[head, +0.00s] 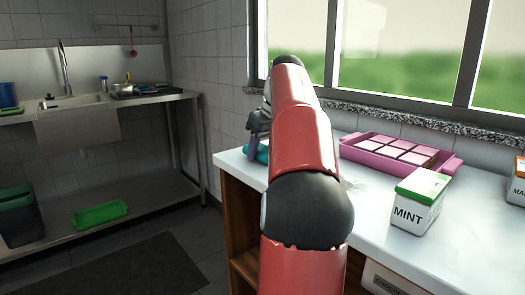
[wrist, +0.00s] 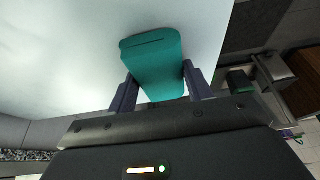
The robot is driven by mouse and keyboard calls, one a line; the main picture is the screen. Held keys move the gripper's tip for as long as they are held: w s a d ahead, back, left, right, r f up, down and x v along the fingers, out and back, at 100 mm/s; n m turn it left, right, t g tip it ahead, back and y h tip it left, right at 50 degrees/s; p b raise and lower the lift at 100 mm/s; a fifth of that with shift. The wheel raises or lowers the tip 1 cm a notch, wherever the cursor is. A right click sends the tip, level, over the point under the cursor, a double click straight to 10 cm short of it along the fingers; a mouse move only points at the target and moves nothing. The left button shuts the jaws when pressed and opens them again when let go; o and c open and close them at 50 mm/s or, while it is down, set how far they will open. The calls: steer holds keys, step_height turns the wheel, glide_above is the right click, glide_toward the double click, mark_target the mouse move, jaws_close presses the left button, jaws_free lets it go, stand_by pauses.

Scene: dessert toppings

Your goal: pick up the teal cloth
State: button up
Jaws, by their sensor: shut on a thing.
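The teal cloth (wrist: 152,62) is a folded, rounded block between my gripper's two fingers in the wrist view. My gripper (wrist: 158,88) is shut on it, with one dark finger against each side. In the head view a small part of the teal cloth (head: 262,154) shows at the far left end of the white counter, below my gripper (head: 258,140). My red arm hides much of that spot. I cannot tell whether the cloth touches the counter.
On the white counter (head: 385,235) stand a pink tray (head: 447,164) with several compartments, a MINT box (head: 418,200) and an orange-topped box (head: 519,182) at the right edge. The window wall is close behind. A metal sink bench (head: 150,99) stands across the floor at left.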

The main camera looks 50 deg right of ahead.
mark_target(263, 148)
step_height(263, 148, up, 8)
steer(key=p, duration=0.3)
steer(key=shift+r+p, duration=0.15)
steer(key=shift+p, duration=0.25)
steer(key=shift+b, duration=0.4)
steer(key=shift+r, duration=0.7)
steer(key=o, duration=0.3)
steer(key=shift+c, duration=1.1)
steer(key=shift+a, duration=0.1)
